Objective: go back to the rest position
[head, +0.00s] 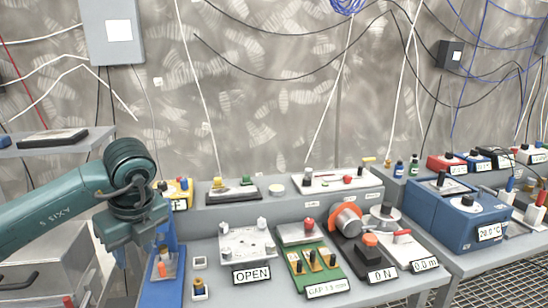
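My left arm comes in from the left, teal with dark joints. Its gripper (118,236) points down above the left end of the grey bench, in front of a blue stand (163,291). The fingers are small and partly hidden, so I cannot tell whether they are open or shut. I see nothing clearly held. My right gripper is not in view.
A grey shelf (60,146) is behind my arm. Cables hang along the wall.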

